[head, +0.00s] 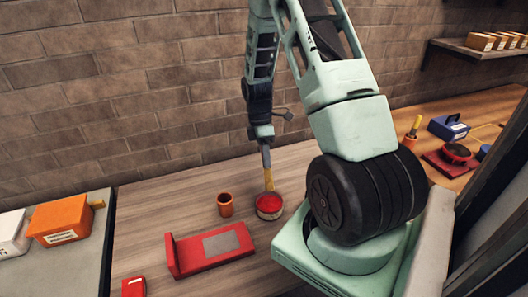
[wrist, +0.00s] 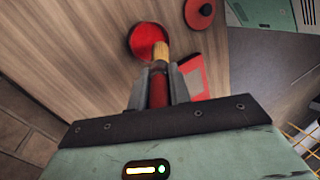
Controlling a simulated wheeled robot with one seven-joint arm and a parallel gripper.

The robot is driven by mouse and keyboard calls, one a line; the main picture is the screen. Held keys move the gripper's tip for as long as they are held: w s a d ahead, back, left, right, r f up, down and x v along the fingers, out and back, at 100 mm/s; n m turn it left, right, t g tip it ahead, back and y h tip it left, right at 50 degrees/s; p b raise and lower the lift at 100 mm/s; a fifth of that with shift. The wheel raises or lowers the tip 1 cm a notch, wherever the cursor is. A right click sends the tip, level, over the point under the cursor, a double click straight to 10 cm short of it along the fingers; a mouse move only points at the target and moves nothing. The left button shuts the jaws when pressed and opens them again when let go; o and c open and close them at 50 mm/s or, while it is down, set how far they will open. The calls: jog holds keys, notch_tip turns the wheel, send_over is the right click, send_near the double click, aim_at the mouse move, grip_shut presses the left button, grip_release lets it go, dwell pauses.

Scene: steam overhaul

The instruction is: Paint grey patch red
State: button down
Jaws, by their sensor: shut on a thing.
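My gripper (head: 265,146) is shut on a paintbrush, which points down with its yellow bristles (head: 268,181) lowest. The brush also shows between the jaws in the wrist view (wrist: 160,50). The bristle tip is at the open tin of red paint (head: 269,206), overlapping its mouth; I cannot tell how deep it reaches. The tin also shows in the wrist view (wrist: 146,40). A red L-shaped metal part (head: 185,258) lies on the bench left of the tin, with a grey patch (head: 221,243) on its flat top. In the wrist view the jaws partly hide this part.
An orange-brown cup (head: 225,205) stands just left of the tin. A small red box (head: 134,287) is at the bench's front left. An orange box (head: 60,220) sits on a separate left table. A blue box (head: 448,128) is at the far right. A brick wall stands behind.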

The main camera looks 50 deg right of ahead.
notch_tip(320, 180, down, 6)
jog(key=b, duration=0.5)
jog(key=shift+f, duration=0.6)
dwell(2.1)
jog(key=shift+r, duration=0.1)
notch_tip(320, 180, up, 7)
jog(key=p, duration=0.5)
jog(key=shift+p, duration=0.3)
dwell(0.9)
